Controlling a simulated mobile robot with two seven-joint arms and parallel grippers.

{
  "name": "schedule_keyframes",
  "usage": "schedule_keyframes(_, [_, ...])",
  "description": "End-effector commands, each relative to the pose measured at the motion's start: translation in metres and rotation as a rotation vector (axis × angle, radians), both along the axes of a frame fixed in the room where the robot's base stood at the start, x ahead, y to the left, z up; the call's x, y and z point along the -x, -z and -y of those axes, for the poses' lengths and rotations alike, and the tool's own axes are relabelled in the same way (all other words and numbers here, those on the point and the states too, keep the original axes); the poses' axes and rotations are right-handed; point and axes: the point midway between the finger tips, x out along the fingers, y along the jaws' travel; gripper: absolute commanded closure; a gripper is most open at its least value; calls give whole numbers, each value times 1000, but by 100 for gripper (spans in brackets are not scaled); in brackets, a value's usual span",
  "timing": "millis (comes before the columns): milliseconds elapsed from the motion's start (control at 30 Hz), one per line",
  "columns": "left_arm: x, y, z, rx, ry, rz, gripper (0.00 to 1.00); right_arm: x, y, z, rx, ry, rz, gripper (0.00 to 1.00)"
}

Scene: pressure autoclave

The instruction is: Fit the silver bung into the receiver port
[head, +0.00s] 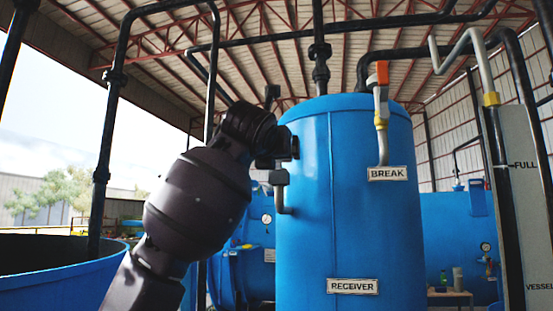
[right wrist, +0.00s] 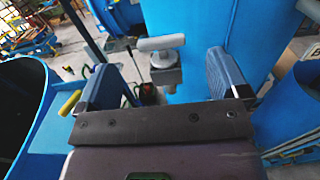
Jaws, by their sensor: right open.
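The blue receiver tank (head: 330,215) stands at centre in the head view. A grey elbow fitting (head: 280,181), which looks like its port, sticks out of the tank's left side. My right gripper (head: 277,156) is just above that fitting. In the right wrist view its jaws (right wrist: 178,82) are wide apart. Between and beyond them is a silver-grey piece with a pale crossbar (right wrist: 161,43), apparently the bung, over a grey block (right wrist: 165,77). Neither finger visibly touches it. I cannot tell how deep it sits. My left gripper is not in view.
An open blue vat (head: 60,275) stands at the left. A grey pipe with an orange handle (head: 382,74) comes down on the receiver's front, above the BREAK label (head: 388,174). Black pipes (head: 105,150) run overhead and down the left. A small table (head: 450,294) is at the back right.

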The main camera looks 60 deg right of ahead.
Motion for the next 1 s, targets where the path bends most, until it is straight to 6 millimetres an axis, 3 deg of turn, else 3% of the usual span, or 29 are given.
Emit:
schedule_keyframes(100, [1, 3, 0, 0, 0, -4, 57, 7, 1, -18, 0, -2, 1, 7])
schedule_keyframes(300, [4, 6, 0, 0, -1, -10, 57, 15, 0, -36, -1, -1, 0, 7])
schedule_keyframes(1000, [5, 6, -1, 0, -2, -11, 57, 17, 0, -40, -1, 0, 0, 7])
